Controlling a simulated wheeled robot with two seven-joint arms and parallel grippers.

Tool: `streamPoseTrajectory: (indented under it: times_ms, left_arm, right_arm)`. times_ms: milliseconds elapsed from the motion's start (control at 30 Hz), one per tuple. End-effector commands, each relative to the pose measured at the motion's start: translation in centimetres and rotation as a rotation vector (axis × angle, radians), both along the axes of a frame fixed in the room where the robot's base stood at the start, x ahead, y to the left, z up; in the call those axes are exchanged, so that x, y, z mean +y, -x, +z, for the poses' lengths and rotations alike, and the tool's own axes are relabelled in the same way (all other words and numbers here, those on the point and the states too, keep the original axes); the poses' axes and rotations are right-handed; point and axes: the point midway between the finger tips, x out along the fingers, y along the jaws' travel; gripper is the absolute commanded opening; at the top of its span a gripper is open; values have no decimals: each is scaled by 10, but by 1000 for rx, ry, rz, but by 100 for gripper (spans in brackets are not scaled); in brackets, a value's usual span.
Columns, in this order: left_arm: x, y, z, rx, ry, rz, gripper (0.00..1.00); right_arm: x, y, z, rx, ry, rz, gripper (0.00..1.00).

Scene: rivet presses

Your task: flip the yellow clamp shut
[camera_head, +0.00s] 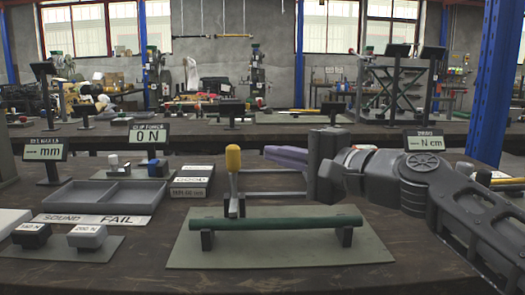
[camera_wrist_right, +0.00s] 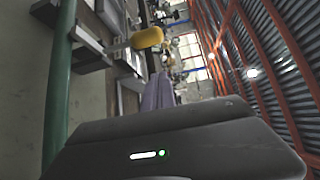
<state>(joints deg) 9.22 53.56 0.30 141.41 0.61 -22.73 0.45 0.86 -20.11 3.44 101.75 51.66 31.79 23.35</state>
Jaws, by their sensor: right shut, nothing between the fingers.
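The yellow clamp handle (camera_head: 233,158) stands upright on a grey metal arm at the left part of a green bar (camera_head: 285,222). The bar lies across two dark supports on a grey-green plate (camera_head: 215,255). In the right wrist view the yellow handle (camera_wrist_right: 147,38) shows past the purple fingers, with the green bar (camera_wrist_right: 58,85) on the left. My right gripper (camera_head: 268,152) is shut and empty. Its purple fingers point left, to the right of the yellow handle and at about its height, with a visible gap. My left gripper is not in view.
A grey divided tray (camera_head: 105,207) stands left of the plate, behind a "SOUND FAIL" strip (camera_head: 92,220). Two weight blocks (camera_head: 87,236) sit at the front left. Small displays (camera_head: 149,136) stand behind.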

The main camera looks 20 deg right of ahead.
Motion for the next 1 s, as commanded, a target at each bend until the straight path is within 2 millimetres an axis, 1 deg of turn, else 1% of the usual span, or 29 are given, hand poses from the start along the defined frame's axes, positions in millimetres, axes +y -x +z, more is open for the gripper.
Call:
streamPoseTrajectory:
  times_ms: [33,133,233,333,467,1000]
  left_arm:
    - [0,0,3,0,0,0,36]
    - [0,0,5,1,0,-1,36]
    - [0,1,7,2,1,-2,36]
    - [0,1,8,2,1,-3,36]
    - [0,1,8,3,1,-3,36]
    - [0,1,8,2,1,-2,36]
  right_arm:
    - [-7,9,1,0,-1,-4,0]
    - [-16,25,0,1,-1,-4,0]
    - [-22,37,0,1,0,-3,0]
    - [-26,43,-2,3,-1,-3,0]
    - [-27,46,-3,4,0,-2,0]
    - [-27,46,-2,4,0,-2,0]
